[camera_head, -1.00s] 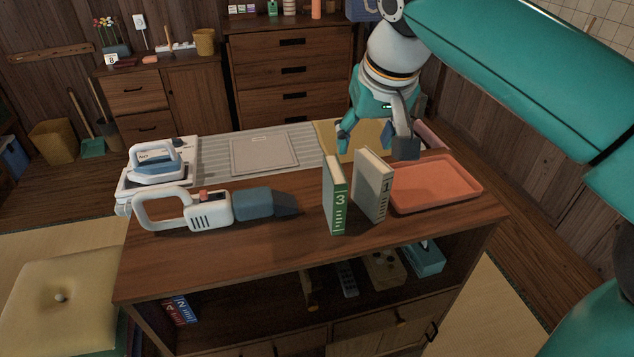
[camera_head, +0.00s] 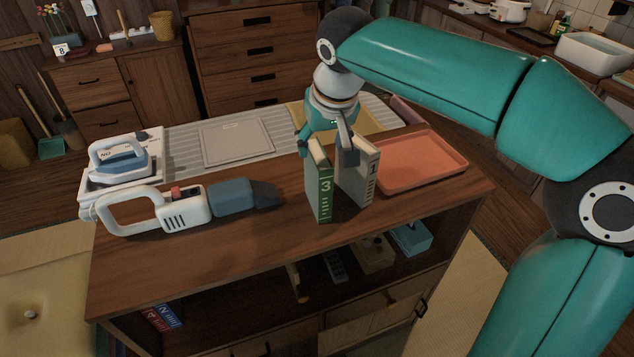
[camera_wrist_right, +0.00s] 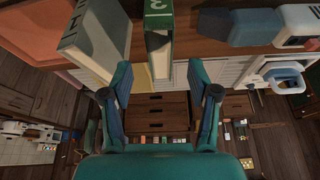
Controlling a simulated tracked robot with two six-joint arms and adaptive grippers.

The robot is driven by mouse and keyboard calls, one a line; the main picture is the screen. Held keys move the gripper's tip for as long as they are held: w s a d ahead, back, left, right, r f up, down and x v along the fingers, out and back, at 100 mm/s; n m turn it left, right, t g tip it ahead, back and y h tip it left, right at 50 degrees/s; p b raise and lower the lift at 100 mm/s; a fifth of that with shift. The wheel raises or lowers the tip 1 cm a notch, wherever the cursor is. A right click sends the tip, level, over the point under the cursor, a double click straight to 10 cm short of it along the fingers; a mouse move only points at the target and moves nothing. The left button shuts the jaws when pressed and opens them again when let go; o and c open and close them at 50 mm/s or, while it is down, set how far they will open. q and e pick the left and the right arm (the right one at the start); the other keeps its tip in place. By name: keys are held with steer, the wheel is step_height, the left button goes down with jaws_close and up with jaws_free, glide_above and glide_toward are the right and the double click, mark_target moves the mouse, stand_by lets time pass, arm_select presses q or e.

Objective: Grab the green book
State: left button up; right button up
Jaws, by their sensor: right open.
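The green book (camera_head: 322,190), marked 3, stands upright on the wooden table. A grey-white book (camera_head: 360,180), marked 1, stands upright close to its right. My right gripper (camera_head: 325,146) is open at the far side of the books, with one finger at the left behind the green book and one near the top of the grey book. In the right wrist view the green book (camera_wrist_right: 158,30) reaches down toward the space between the open fingers (camera_wrist_right: 163,100), and the grey book (camera_wrist_right: 98,40) lies left of it. I cannot tell whether a finger touches either book. My left gripper is not in view.
An orange tray (camera_head: 425,165) lies right of the books. A handheld vacuum (camera_head: 190,208) lies to the left, with an iron (camera_head: 120,160) behind it. A grey board (camera_head: 236,142) lies at the back. The front table strip is clear.

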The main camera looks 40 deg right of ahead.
mark_target(318, 153)
steer(key=x, duration=0.4)
steer(key=shift+w+d+f, duration=0.1)
steer(key=shift+w+f, duration=0.05)
steer(key=shift+w, duration=0.25)
steer(key=shift+w+f, duration=0.2)
steer(key=shift+f, duration=0.25)
steer(key=shift+f, duration=0.2)
jaws_close()
stand_by(0.3)
